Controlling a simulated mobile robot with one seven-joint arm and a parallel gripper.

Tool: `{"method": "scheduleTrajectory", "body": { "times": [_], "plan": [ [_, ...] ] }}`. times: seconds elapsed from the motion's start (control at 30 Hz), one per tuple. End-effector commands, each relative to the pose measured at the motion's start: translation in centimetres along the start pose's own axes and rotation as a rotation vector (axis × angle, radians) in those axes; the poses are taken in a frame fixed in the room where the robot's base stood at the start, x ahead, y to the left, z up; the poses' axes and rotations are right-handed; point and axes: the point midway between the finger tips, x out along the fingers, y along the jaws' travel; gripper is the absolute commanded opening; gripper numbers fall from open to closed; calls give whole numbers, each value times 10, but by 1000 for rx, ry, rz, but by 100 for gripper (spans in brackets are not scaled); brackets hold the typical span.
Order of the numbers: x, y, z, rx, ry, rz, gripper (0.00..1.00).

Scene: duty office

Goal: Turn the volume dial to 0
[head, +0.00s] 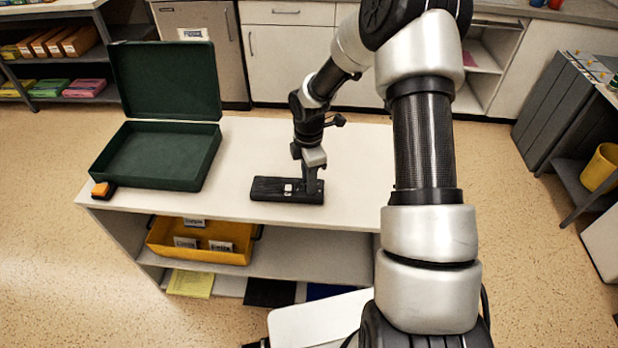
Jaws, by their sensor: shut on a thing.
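A flat black device (267,189) lies on the white counter top, near its front edge. A small pale patch shows on its upper face. My gripper (311,187) points down onto the right part of this device, with its fingers shut on the volume dial there. The dial is too small and too covered by the fingers to make out, so its setting cannot be read.
An open dark green box (160,155), lid raised, stands on the counter (240,150) to the left. A small orange and black item (102,190) lies by its front corner. A yellow tray (200,243) sits on the shelf below. The counter right of my gripper is clear.

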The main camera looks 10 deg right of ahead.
Motion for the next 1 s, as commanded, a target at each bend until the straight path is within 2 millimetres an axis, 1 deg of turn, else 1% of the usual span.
{"method": "scheduleTrajectory", "body": {
  "times": [0.43, 0.47, 0.5, 0.77, 0.83, 0.93, 1.0],
  "plan": [
    [0, 0, 0, -9, 0, 0, 1],
    [0, 0, 0, -8, 0, 0, 28],
    [0, 0, 0, -8, 0, 0, 32],
    [0, 0, 0, -8, 0, 0, 32],
    [-3, 0, 0, -7, 0, 1, 32],
    [-14, 1, 0, -7, -1, 3, 32],
    [-26, 1, 1, -5, -1, 3, 32]
  ]
}}
